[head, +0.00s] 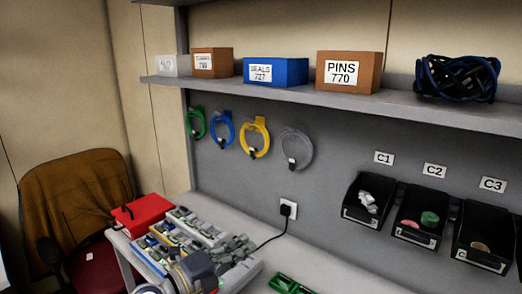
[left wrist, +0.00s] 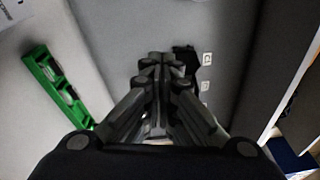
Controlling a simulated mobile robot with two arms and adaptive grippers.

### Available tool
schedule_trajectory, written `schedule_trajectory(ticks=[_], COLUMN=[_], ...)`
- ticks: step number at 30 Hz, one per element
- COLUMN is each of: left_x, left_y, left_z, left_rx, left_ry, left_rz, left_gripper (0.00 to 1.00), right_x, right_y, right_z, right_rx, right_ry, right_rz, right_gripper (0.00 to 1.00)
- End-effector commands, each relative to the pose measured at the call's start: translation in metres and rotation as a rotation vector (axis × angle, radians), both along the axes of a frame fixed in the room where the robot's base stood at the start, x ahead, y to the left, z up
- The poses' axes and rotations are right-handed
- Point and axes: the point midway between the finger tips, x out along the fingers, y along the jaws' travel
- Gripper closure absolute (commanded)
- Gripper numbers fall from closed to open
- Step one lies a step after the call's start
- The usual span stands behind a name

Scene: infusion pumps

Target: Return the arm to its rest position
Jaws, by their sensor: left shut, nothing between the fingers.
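My left gripper (left wrist: 158,62) shows in the left wrist view with its dark fingers together and nothing between them. Its fingertips point along the grey panel, and it is apart from the green tray (left wrist: 58,85) at the left. In the head view, part of my left arm shows low in the picture, in front of the grey and yellow parts on the bench; its fingertips are hard to make out there. My right gripper is in neither view.
A bench (head: 320,270) runs below a grey back panel. A red box (head: 142,212) lies at its left end. Black bins (head: 420,215) and coiled tubes (head: 254,139) hang on the panel. A shelf (head: 285,94) with boxes is above. A brown chair (head: 75,200) stands left.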

Motion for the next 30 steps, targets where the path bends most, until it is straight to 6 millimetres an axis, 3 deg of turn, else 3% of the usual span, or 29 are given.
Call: schedule_trajectory(ticks=[2, 5, 8, 10, 14, 19, 21, 24, 30], left_x=[-0.013, -0.021, -0.028, -0.035, -0.057, -0.119, -0.154, -0.202, -0.284], left_y=[0.005, 0.031, 0.071, 0.102, 0.155, 0.196, 0.2, 0.196, 0.177], left_z=[0.023, 0.043, 0.043, 0.03, -0.02, -0.113, -0.15, -0.189, -0.229], left_rx=[-0.219, -0.469, -0.691, -0.825, -1.02, -1.153, -1.164, -1.149, -1.067], left_ry=[-0.002, 0.022, 0.085, 0.155, 0.338, 0.674, 0.833, 1.037, 1.36], left_rz=[0.064, 0.187, 0.349, 0.482, 0.75, 1.102, 1.229, 1.361, 1.509], left_gripper=[1.0, 1.0, 1.0, 1.0, 1.0, 1.0, 1.0, 1.0, 1.0], right_x=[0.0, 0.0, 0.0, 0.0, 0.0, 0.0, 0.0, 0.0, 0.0], right_y=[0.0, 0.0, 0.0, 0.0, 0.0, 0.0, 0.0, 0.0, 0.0], right_z=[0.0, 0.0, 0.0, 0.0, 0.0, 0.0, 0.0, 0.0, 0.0], right_rx=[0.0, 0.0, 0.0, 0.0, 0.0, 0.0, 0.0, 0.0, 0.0], right_ry=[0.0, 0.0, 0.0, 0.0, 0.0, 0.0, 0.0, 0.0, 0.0], right_rz=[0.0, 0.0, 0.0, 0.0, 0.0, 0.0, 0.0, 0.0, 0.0], right_gripper=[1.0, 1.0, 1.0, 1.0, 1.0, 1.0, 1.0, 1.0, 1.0])
